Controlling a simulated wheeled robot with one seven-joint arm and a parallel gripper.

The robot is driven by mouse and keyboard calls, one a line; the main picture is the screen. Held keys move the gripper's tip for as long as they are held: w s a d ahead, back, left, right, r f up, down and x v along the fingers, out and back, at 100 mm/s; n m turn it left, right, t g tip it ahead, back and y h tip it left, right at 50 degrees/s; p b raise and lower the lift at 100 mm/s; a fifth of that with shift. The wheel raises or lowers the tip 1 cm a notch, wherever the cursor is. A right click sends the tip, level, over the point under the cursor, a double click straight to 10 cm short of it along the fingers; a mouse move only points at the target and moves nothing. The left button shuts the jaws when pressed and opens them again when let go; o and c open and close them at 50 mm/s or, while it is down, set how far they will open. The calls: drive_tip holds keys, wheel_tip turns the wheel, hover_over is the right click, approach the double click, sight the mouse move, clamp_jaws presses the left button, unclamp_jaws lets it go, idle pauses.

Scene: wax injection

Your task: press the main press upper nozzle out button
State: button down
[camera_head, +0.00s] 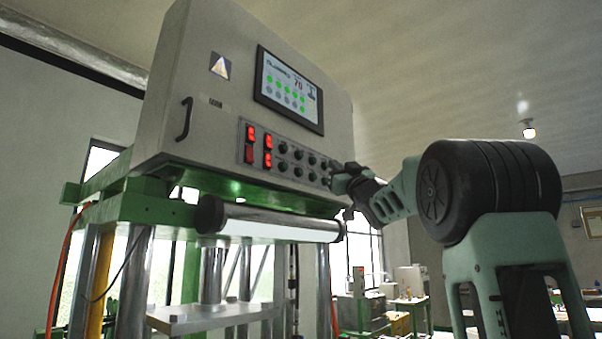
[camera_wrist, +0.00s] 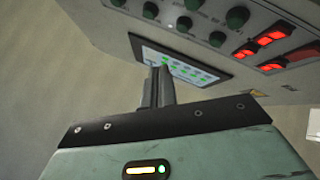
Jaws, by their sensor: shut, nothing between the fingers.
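The main press control box (camera_head: 205,125) has a panel with two rows of dark green round buttons (camera_head: 298,154) to the right of red-lit switches (camera_head: 267,142). The labels are too small to read, so I cannot tell which button is the upper nozzle out one. My gripper (camera_head: 338,178) is at the right end of the rows and covers part of that end. In the wrist view my gripper (camera_wrist: 160,75) is shut and empty, its fingertips overlapping the touchscreen (camera_wrist: 185,64). Several green buttons (camera_wrist: 184,24) show above it there. I cannot tell whether the fingertips touch anything.
The touchscreen also shows above the buttons in the head view (camera_head: 289,89). A black handle (camera_head: 184,119) is on the box's left side. Open air lies to the right of the box.

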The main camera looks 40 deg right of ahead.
sight(299, 172)
drive_tip(key=shift+s+r, duration=0.1)
drive_tip(key=shift+r, duration=0.05)
drive_tip(key=w+p, duration=0.2)
drive_tip(key=w, duration=0.7)
drive_tip(key=shift+a+p, duration=0.35)
drive_tip(key=shift+p, duration=0.05)
idle(2.0)
drive_tip(key=shift+w, duration=0.35)
